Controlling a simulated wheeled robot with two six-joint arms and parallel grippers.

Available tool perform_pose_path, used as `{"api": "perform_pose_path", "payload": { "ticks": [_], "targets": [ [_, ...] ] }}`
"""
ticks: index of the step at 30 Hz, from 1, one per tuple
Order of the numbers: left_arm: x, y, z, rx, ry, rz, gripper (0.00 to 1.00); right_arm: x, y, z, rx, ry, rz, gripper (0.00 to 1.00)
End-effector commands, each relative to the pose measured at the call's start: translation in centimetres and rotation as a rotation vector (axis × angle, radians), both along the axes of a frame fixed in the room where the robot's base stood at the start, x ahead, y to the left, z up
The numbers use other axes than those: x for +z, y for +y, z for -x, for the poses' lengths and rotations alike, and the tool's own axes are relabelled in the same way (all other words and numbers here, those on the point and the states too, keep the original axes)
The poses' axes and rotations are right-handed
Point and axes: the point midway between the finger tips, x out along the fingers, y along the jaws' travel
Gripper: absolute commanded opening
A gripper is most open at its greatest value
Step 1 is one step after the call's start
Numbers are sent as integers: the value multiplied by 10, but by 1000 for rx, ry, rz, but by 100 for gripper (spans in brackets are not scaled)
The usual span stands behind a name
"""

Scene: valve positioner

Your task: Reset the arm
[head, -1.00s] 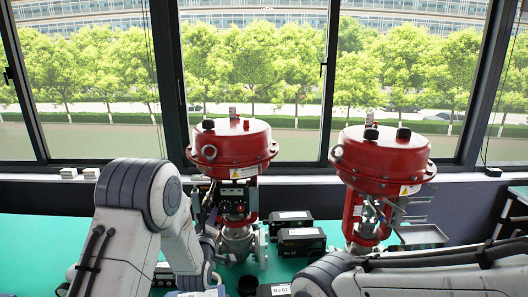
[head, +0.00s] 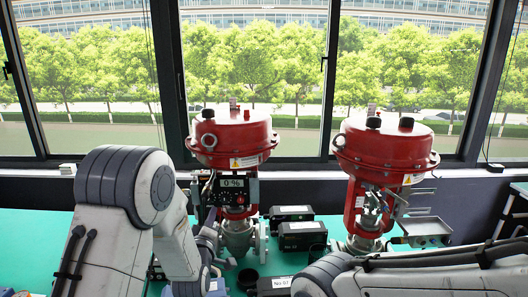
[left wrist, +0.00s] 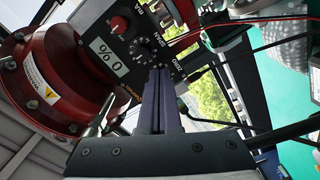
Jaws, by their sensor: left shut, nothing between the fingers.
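The left red valve actuator (head: 232,138) stands upright on its grey body. On its yoke is the positioner (head: 232,185) with a display reading "0 %". In the left wrist view the positioner panel (left wrist: 125,55) appears tilted, with the display, labelled knobs and leads. My left gripper (left wrist: 161,72) is shut and empty, its fingertips in front of the knob row; I cannot tell whether they touch it. In the head view my left arm comes in beside the left valve, and its fingertips are hard to make out. My right arm crosses the lower right; its gripper is out of view.
A second red valve (head: 385,150) stands at right, with a small metal tray (head: 425,229) beside it. Dark boxes (head: 302,236) lie between the valves on the green bench (head: 40,235). Red and black cables cross close to my left gripper in the wrist view.

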Motion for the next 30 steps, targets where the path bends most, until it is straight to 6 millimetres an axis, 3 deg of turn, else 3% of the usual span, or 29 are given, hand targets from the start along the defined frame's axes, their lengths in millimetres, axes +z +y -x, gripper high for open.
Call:
{"api": "perform_pose_path", "payload": {
  "ticks": [6,17,20,23,26,30],
  "targets": [
    [-1,0,19,-1,0,0,0,-9,0,0,0,0,0,0],
    [0,-2,22,-5,9,-6,0,-8,0,0,0,0,0,0],
    [-2,-15,25,-34,63,-41,0,-8,0,0,0,0,0,0],
    [-8,-41,36,-102,175,-121,0,-8,0,0,0,0,0,0],
    [-17,-73,60,-208,324,-242,0,-7,0,0,0,0,0,0],
    [-30,-111,112,-391,526,-434,0,-7,0,0,0,0,0,0]
  ]
}}
